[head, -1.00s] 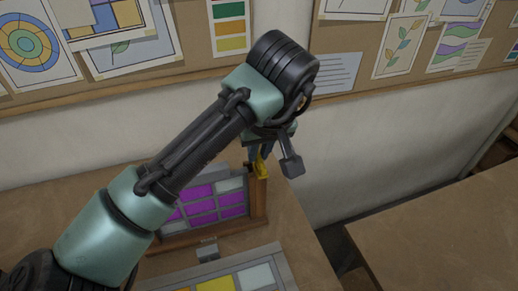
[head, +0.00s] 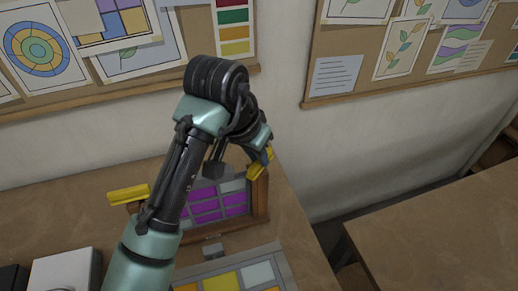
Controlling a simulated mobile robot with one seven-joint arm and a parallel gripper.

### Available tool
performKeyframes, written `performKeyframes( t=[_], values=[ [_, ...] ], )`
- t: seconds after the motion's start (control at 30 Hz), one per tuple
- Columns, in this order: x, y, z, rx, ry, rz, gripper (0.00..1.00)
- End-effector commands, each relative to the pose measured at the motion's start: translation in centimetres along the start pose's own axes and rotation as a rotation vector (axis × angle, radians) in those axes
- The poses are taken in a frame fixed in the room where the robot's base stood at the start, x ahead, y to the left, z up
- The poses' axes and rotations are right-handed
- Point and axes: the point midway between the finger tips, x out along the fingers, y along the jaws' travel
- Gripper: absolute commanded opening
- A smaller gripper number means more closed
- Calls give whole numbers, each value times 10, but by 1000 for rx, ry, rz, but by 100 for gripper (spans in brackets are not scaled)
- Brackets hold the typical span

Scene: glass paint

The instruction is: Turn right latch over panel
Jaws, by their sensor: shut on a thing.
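The panel (head: 207,208) of purple and grey panes stands upright in a wooden frame (head: 262,200) on the table, partly hidden by my arm. The yellow right latch (head: 257,171) is at the frame's upper right corner, slanting. My gripper (head: 263,156) is shut on this latch, and its fingers are small and partly hidden. A yellow left latch (head: 128,194) shows at the upper left of the frame, beyond my arm.
A small grey block (head: 213,251) stands in front of the frame. A tray with coloured panes (head: 222,283) lies nearer. A white box (head: 65,272) is at the lower left. A wall with pinboards rises behind, and another table (head: 440,230) stands right.

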Motion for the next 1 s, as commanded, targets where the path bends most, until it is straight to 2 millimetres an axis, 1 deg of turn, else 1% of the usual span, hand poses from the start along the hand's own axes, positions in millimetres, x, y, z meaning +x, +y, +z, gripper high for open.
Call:
performKeyframes(
  t=[0.5, 0.7, 1.0],
  values=[
    [0, -3, -1, 428, -3, 181, 0],
    [0, -4, -2, 545, -3, 227, 0],
    [1, -5, -2, 638, -3, 265, 0]
  ],
)
